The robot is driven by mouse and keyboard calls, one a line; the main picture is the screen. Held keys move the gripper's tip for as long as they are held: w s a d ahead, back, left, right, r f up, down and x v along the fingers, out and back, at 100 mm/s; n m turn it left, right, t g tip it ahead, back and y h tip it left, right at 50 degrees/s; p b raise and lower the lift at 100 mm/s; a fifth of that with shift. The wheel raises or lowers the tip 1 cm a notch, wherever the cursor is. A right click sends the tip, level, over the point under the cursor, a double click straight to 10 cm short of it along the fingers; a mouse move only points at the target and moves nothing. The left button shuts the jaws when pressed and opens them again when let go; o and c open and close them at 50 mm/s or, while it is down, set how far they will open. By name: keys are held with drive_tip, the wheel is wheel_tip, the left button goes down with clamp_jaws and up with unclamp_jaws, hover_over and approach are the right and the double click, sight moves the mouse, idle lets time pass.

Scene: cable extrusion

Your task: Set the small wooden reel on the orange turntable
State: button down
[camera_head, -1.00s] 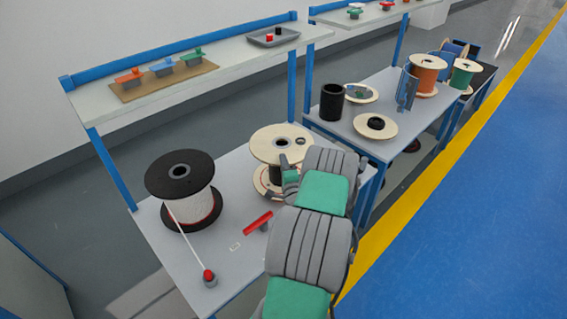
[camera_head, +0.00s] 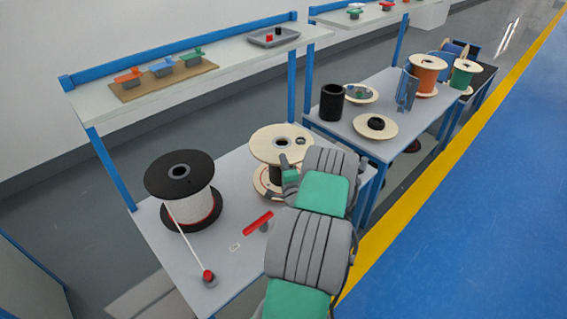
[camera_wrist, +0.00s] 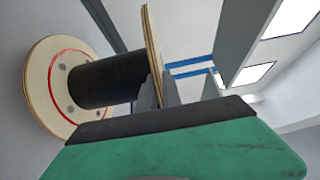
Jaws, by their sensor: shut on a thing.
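The small wooden reel (camera_head: 281,141) has pale round flanges and a dark core, with a red ring on its far flange. In the wrist view the reel (camera_wrist: 100,82) fills the upper left, its near flange edge between the fingers. My gripper (camera_head: 287,164) is shut on that flange, at the reel's right side in the head view; its fingers also show in the wrist view (camera_wrist: 158,92). The reel is over the right part of the near table; I cannot tell whether it touches anything below. I cannot make out an orange turntable; the arm and reel hide part of the table.
On the near table (camera_head: 150,222) stand a black-flanged spool (camera_head: 182,185) with white cable, a red-topped cable end (camera_head: 208,277) and a red bar (camera_head: 258,222). A shelf (camera_head: 220,70) spans behind. The far table holds a black cylinder (camera_head: 332,103) and several reels.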

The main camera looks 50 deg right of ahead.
drive_tip(key=shift+f+b, duration=0.5)
drive_tip(key=shift+b, duration=0.1)
drive_tip(key=c, duration=1.8)
unclamp_jaws()
drive_tip(key=b+v, duration=0.5)
drive_tip(key=v, duration=0.6)
drive_tip(key=shift+b, duration=0.35)
drive_tip(key=shift+a+f, duration=0.1)
drive_tip(key=shift+f, duration=0.05)
